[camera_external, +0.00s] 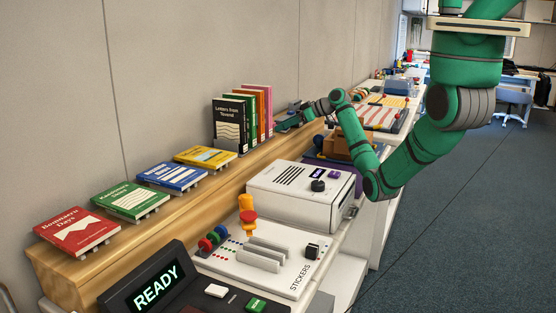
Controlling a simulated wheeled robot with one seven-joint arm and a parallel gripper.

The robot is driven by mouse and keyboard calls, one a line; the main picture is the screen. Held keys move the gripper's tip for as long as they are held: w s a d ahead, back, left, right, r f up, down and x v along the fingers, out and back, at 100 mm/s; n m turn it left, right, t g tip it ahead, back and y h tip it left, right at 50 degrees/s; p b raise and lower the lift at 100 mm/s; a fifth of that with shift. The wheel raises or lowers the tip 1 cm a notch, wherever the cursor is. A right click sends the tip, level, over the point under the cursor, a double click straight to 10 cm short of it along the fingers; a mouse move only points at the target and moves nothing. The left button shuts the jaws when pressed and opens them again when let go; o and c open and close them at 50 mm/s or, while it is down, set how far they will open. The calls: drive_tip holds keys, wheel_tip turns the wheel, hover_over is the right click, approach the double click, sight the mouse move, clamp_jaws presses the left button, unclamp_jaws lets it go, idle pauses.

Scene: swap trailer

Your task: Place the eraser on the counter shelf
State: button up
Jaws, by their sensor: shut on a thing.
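The wooden counter shelf (215,188) runs along the wall, from the front left to the back. My gripper (288,122) is at the back part of the shelf, just right of the upright books and low over the shelf top. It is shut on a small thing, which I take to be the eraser. The eraser is too small and too covered by the fingers to make out clearly. I cannot tell whether it touches the shelf.
Upright books (243,118) stand close left of my gripper. Several books, including a red one (77,232), lie in a row on the shelf. Below are a white box machine (290,195), a sticker panel (290,275) and a READY display (155,290). A striped board (385,112) lies farther back.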

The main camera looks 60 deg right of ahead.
drive_tip(key=o, duration=1)
drive_tip(key=shift+o, duration=0.2)
drive_tip(key=shift+r, duration=0.15)
drive_tip(key=v, duration=1.2)
